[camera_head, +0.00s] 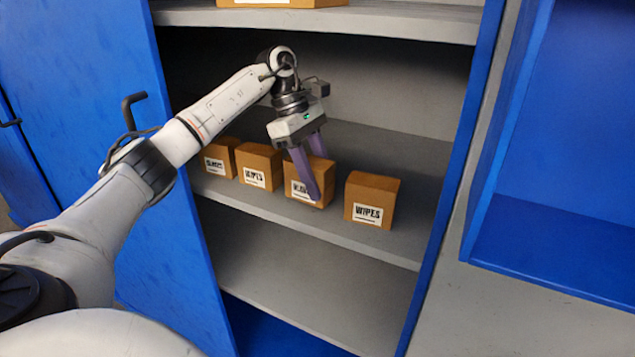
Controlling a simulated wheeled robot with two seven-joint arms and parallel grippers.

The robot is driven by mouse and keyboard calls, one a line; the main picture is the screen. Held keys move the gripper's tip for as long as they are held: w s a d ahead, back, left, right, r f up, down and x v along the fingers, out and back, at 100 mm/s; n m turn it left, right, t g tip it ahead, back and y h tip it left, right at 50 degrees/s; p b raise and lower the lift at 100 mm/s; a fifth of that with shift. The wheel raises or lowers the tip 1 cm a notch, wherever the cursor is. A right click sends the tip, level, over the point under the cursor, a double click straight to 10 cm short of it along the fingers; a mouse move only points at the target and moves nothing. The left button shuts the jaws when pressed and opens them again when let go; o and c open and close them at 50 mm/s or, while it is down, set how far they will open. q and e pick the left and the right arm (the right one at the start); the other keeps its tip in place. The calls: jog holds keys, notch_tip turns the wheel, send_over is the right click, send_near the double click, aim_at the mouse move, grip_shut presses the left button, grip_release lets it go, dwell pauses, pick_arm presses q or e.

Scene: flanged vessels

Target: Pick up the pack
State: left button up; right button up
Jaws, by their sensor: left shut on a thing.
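Several small brown box packs with white labels stand in a row on the middle shelf of a blue cabinet. My left gripper (316,170) reaches in from above with its purple fingers around the third pack from the left (295,190) and is shut on it. One finger crosses the front and partly hides its label. The pack appears to be at shelf level; I cannot tell whether it is lifted. To its right stands a pack labelled WIPES (370,201). To its left are another WIPES pack (258,167) and a further pack (219,158). My right gripper is not in view.
The grey middle shelf (400,246) has bare room in front of the packs. An upper shelf (400,22) lies above my arm and carries another brown box (320,3). The open blue door (105,60) with a black handle (130,105) is at the left.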

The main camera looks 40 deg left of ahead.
pick_arm(q)
notch_tip(320, 180, up, 3)
jog(key=shift+f, duration=0.1)
jog(key=s+d+b, duration=0.2)
jog(key=s+b, duration=0.1)
jog(key=s, duration=0.5)
jog(key=s+d+b, duration=0.3)
jog(key=s, duration=0.6)
jog(key=shift+d+f, duration=0.15)
jog(key=shift+d, duration=0.1)
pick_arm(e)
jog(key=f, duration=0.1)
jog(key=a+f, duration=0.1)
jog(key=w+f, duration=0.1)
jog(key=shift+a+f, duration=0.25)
pick_arm(q)
jog(key=shift+s, duration=0.1)
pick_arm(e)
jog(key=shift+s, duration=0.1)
